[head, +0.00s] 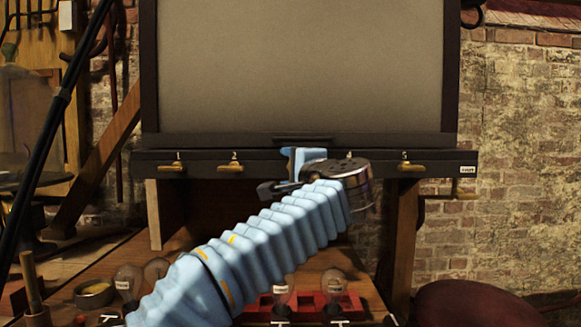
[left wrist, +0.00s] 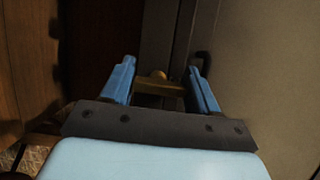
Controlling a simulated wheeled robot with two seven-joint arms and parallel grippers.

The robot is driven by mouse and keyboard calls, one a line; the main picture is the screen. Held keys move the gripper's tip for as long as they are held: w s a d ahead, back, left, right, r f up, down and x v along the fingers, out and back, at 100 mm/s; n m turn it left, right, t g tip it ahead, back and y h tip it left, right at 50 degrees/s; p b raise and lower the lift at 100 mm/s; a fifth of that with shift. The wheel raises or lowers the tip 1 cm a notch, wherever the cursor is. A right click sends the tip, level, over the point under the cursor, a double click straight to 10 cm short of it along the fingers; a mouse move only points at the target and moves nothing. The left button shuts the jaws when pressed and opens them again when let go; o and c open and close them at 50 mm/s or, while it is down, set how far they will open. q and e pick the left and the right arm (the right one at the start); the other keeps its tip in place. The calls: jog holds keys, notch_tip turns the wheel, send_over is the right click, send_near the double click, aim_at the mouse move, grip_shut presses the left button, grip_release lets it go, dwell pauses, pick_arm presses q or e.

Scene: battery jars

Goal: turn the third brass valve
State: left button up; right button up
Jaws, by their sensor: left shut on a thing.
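A dark rail carries numbered brass valves under the large grey panel. The first valve (head: 172,168), second valve (head: 230,168) and fifth valve (head: 410,168) show in the head view, with their handles lying level. My left gripper (head: 303,158) is at the rail between the second valve and the number 4 label, at the third position. It hides the third valve there. In the left wrist view, the third brass valve (left wrist: 158,84) lies between the two blue fingers of my left gripper (left wrist: 162,70), which is shut on it. The fourth valve is hidden by my arm. My right gripper is out of view.
The grey panel (head: 300,65) rises above the rail. Below, a wooden bench holds a red rack (head: 312,305) with glass bulbs, more bulbs (head: 128,280) and a small bowl (head: 94,293) at the left. A brick wall (head: 520,150) stands behind at the right.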

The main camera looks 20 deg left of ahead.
pick_arm(q)
jog(key=shift+n, duration=0.3)
jog(key=shift+f, duration=0.1)
jog(key=o, duration=1)
jog(key=shift+c, duration=0.2)
jog(key=b+v, duration=0.1)
jog(key=v, duration=1.2)
jog(key=shift+s+d+b, duration=0.2)
jog(key=shift+s+b, duration=0.15)
jog(key=shift+b, duration=0.05)
